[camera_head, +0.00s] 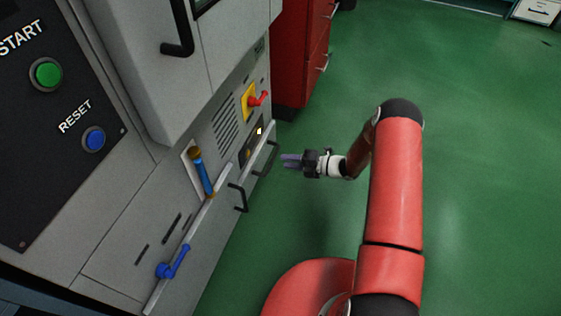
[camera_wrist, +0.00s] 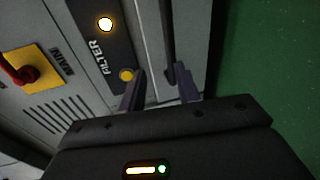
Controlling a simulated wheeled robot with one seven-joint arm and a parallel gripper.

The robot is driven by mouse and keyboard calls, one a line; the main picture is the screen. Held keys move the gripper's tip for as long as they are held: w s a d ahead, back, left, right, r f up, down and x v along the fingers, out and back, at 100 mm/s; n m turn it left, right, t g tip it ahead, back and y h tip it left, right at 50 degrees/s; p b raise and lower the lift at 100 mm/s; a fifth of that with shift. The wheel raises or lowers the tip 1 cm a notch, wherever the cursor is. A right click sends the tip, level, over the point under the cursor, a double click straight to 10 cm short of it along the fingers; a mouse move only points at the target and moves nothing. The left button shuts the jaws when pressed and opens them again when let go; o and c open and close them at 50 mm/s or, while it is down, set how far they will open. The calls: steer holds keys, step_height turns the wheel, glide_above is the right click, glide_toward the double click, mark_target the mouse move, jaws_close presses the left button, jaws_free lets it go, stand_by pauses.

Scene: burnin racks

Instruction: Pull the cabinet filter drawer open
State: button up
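The filter drawer (camera_head: 250,150) is a dark narrow panel low on the grey cabinet, with a lit lamp, and looks closed. In the wrist view its dark panel (camera_wrist: 88,42) carries a partly legible label, a glowing lamp and a yellow round spot. Its dark bar handle (camera_head: 267,160) also shows in the wrist view (camera_wrist: 168,40). My gripper (camera_head: 287,161) is just right of the handle in the head view, apparently with a small gap. In the wrist view its two purple-grey fingers (camera_wrist: 159,88) are apart, with the handle's near end between them, close to the right finger. Contact is unclear.
A red switch on a yellow plate (camera_head: 252,101) sits above the drawer. A blue-handled lever (camera_head: 201,172), another black handle (camera_head: 238,197) and a blue valve (camera_head: 172,264) are on the cabinet nearer me. A red cabinet (camera_head: 300,60) stands behind. The green floor right is clear.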

mark_target(272, 159)
steer(key=shift+m+t, duration=0.3)
steer(key=shift+m, duration=0.3)
steer(key=x, duration=0.2)
steer(key=f+x, duration=0.1)
steer(key=x, duration=0.2)
steer(key=b+x, duration=0.1)
steer(key=x, duration=0.1)
steer(key=shift+w+a+f, duration=0.15)
steer(key=shift+w+f, duration=0.1)
steer(key=shift+f, duration=0.15)
jaws_close()
